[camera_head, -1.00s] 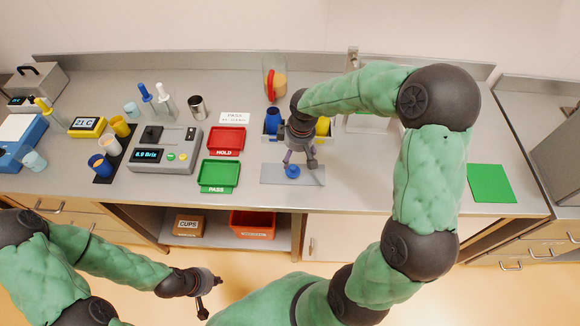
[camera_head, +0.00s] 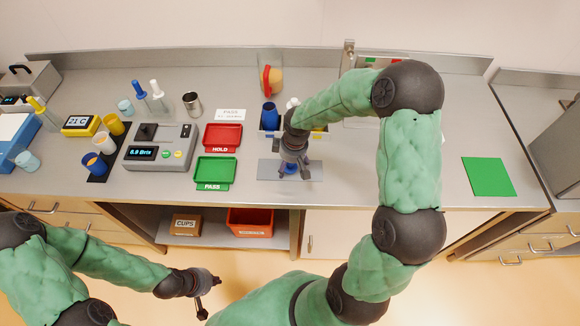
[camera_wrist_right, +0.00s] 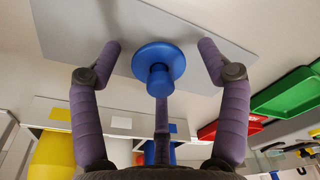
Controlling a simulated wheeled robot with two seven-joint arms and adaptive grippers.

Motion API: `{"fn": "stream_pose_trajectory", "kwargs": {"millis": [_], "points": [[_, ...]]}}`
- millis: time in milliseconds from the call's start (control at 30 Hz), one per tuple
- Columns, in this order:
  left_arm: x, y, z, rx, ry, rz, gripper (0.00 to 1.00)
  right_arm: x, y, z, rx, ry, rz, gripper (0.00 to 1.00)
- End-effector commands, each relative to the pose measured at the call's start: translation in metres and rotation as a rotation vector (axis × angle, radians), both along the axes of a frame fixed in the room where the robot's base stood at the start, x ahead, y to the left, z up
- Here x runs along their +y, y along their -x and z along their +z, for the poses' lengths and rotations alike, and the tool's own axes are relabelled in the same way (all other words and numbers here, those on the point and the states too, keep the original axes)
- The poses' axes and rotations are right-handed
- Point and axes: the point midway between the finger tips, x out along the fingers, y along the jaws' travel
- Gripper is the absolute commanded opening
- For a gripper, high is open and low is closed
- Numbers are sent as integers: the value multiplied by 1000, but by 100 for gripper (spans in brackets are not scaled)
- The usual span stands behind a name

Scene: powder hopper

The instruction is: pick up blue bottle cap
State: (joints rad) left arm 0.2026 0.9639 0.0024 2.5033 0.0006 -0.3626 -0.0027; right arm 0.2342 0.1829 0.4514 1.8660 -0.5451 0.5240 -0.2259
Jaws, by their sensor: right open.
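The blue bottle cap (camera_wrist_right: 158,66) is a round blue disc with a raised knob, on the grey mat (camera_wrist_right: 215,50). In the head view the cap (camera_head: 291,168) is partly hidden under my right gripper (camera_head: 292,172), on the mat (camera_head: 314,171) at the bench's front. In the right wrist view my right gripper (camera_wrist_right: 160,62) is open, its fingers spread on either side of the cap and apart from it. My left gripper (camera_head: 208,293) is low in front of the bench, away from the cap; its opening is too small to tell.
Red HOLD tray (camera_head: 223,137) and green PASS tray (camera_head: 215,171) lie left of the mat. A blue bottle (camera_head: 269,115) stands behind it in a rack partly hidden by my right arm. The bench right of the mat is clear up to a green sheet (camera_head: 488,176).

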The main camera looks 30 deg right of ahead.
Motion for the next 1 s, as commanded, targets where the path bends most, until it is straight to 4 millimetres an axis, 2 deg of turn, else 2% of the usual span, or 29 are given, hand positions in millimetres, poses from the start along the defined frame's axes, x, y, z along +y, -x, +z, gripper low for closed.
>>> {"fn": "stream_pose_trajectory", "kwargs": {"millis": [33, 100, 200, 333, 367, 667, 833, 933, 1000], "points": [[0, 0, 0, 0, 0, 0, 0, 0, 0, 0, 0, 0, 0, 71], [0, 0, 0, 0, 0, 0, 0, 0, 0, 0, 0, 0, 0, 51], [0, 0, 0, 0, 0, 0, 0, 0, 0, 0, 0, 0, 0, 26], [0, 0, 0, 0, 0, 0, 0, 0, 0, 0, 0, 0, 0, 26], [0, 0, 0, 0, 0, 0, 0, 0, 0, 0, 0, 0, 0, 22], [0, 0, 1, 0, 0, 0, 0, 0, 0, 4, 0, 1, 0, 22], [0, 0, 6, 0, 0, 0, 0, 0, 0, 19, -1, 0, -1, 22], [0, 0, 10, 0, 0, 0, 0, 0, 0, 36, -3, 1, 1, 22], [0, 0, 11, 0, 0, 0, 0, 11, 3, 46, -2, 1, 4, 22]]}}
